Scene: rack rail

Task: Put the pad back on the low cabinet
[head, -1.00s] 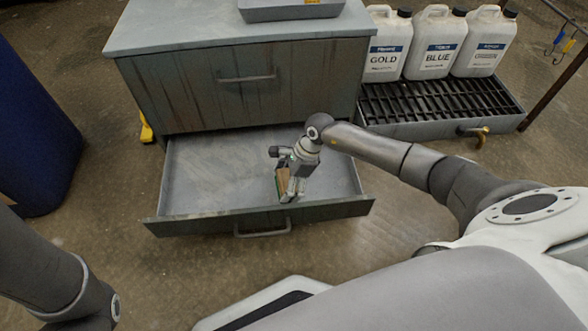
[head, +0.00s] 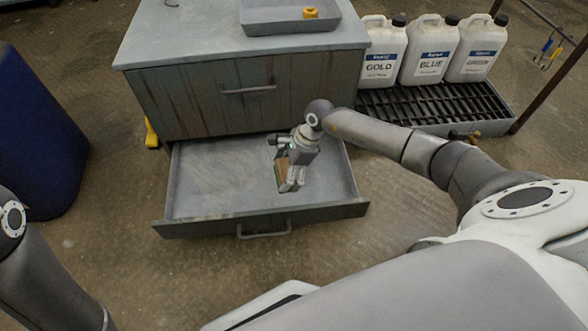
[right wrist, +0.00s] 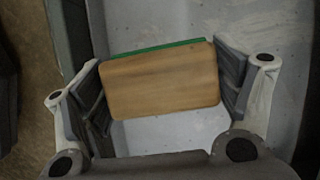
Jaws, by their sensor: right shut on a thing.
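The pad is a wooden-brown block with a green edge. In the right wrist view the pad (right wrist: 160,82) sits between both fingers of my right gripper (right wrist: 165,85), which is shut on it. In the head view the right gripper (head: 290,182) holds the pad (head: 281,172) over the open lower drawer (head: 215,190), which looks otherwise empty. The low cabinet (head: 185,95) stands behind, its upper drawer closed and its top (head: 190,35) partly in view. My left arm shows at the left edge of the head view; its gripper is out of view.
A grey tray (head: 265,28) with a yellow item (head: 311,13) is on the cabinet top. White jugs (head: 428,55) stand on a black grate (head: 440,105) at the right. A dark blue bin (head: 40,140) stands at the left. Open floor lies before the drawer.

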